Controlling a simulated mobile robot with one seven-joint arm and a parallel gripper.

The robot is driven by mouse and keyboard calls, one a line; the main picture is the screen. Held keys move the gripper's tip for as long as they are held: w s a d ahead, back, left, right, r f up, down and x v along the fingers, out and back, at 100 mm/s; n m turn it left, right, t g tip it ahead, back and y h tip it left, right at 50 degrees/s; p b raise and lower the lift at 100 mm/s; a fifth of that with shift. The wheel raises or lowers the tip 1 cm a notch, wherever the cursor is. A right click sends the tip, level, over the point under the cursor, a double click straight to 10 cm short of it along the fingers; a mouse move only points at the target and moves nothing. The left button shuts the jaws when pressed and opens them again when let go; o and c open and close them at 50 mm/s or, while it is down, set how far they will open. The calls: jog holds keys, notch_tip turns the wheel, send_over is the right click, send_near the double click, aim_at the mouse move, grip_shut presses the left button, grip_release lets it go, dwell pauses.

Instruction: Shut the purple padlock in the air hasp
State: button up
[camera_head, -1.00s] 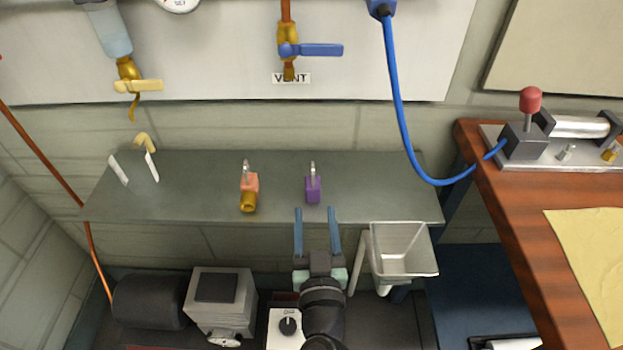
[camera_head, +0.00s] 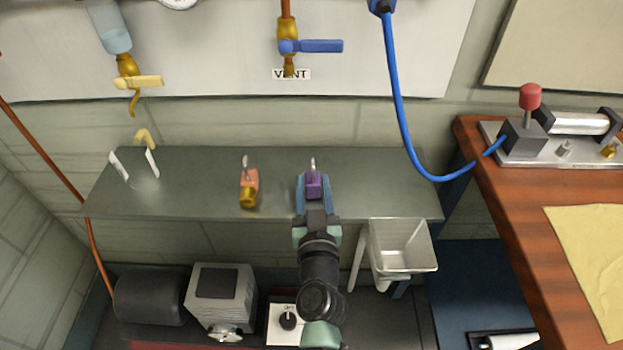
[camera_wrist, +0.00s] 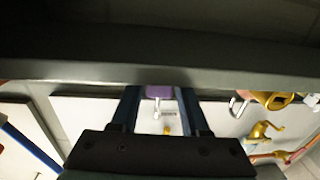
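The purple padlock (camera_head: 314,184) stands on the grey shelf (camera_head: 215,205), its metal shackle pointing up. My gripper (camera_head: 314,185) has its blue fingers on both sides of the padlock's body, close against it. In the wrist view the padlock (camera_wrist: 159,92) shows between the fingertips (camera_wrist: 160,95), with its shackle sticking out beyond them. It appears still at the shelf; any lift is too small to tell. No hasp marked "air" can be made out. A valve with a cream handle (camera_head: 137,83) hangs at the upper left, and one with a blue handle (camera_head: 318,46) sits above the VENT label.
An orange padlock with a brass part (camera_head: 249,188) stands left on the shelf. A metal bin (camera_head: 403,246) hangs at the shelf's front right. A blue hose (camera_head: 402,125) loops down to the wooden bench (camera_head: 520,230).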

grip_shut()
jog(key=shift+r, duration=0.15)
